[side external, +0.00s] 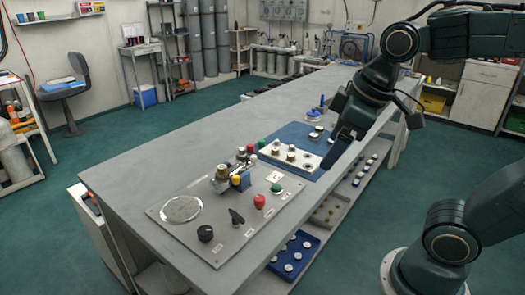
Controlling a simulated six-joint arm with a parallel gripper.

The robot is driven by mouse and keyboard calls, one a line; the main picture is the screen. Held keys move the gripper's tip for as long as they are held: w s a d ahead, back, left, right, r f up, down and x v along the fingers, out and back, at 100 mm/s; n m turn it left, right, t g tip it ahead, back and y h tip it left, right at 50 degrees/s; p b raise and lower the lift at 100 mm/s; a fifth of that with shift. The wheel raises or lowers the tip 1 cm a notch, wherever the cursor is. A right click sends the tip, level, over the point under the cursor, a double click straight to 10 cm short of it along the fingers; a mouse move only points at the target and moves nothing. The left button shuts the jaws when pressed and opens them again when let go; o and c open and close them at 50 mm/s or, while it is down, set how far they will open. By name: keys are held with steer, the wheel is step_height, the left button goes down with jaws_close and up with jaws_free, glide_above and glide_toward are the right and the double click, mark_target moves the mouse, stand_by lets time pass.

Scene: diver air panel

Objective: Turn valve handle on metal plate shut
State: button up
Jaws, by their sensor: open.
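The metal plate (212,207) lies on the grey bench, with a round gauge or disc at its left end. A black lever-shaped handle (236,216) stands on the plate's near side. Beside it are a black round knob (205,233), a red knob (259,202) and a green knob (277,188). A brass and metal valve fitting with a yellow knob (237,181) is on the plate's far side. Which one is the valve handle is not certain. My gripper (330,162) is open, pointing down above the bench's right edge, apart from the plate and its handles.
A white panel with several knobs (289,159) sits on a blue mat (293,133) near my gripper. A blue-handled item (313,113) stands behind it. A lower shelf holds a blue tray (296,256). The bench surface left of the plate is clear.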

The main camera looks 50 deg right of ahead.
steer(key=w+a+f+n+g, duration=0.25)
steer(key=w+n, duration=0.45)
steer(key=w, duration=0.4)
steer(key=n+g, duration=0.2)
steer(key=n, duration=0.4)
glide_above(236, 215)
step_height(236, 215, down, 8)
steer(key=r, duration=0.1)
steer(key=shift+f, duration=0.3)
steer(key=shift+f, duration=0.15)
step_height(236, 215, down, 14)
steer(key=shift+r, duration=0.25)
steer(key=c, duration=1)
